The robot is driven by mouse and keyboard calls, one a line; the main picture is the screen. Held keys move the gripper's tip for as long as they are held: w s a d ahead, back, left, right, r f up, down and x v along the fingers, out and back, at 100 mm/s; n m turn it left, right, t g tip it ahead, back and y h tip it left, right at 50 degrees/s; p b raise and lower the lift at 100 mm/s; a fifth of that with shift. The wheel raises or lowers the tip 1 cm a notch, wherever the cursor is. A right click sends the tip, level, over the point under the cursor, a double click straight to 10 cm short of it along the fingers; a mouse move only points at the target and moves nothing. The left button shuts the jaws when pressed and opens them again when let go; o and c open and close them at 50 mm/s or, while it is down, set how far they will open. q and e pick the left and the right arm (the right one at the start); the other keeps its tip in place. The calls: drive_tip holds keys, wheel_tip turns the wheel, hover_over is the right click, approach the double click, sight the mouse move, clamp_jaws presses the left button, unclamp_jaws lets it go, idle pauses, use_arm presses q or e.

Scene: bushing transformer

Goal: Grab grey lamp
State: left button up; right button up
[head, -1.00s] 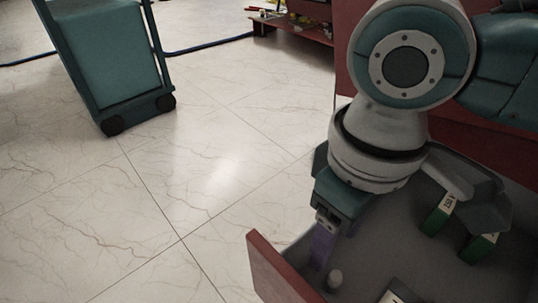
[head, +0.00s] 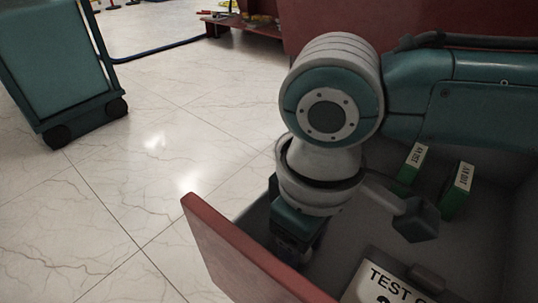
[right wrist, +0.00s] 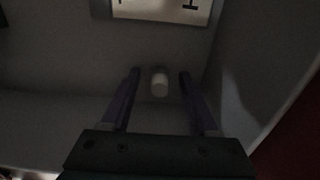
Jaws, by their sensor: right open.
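A small pale grey-white cylinder (right wrist: 159,84), which looks like the lamp, is on the drawer floor in the right wrist view. My right gripper (right wrist: 158,73) is open, with one purple finger on each side of the cylinder and a gap to each. I cannot tell how far down the fingers reach around it. In the head view my right gripper (head: 294,248) points down inside the open drawer, and the arm hides its fingertips and the cylinder. My left gripper is in no view.
The open drawer has a red front panel (head: 245,255) close to my gripper. A white labelled box or meter (head: 385,288) lies nearby in the drawer. Two green labelled boxes (head: 411,165) (head: 457,188) stand farther back. A teal cart (head: 60,75) stands on the floor at left.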

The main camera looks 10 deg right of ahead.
drive_tip(key=shift+c, duration=0.3)
clamp_jaws()
drive_tip(key=shift+r, duration=0.1)
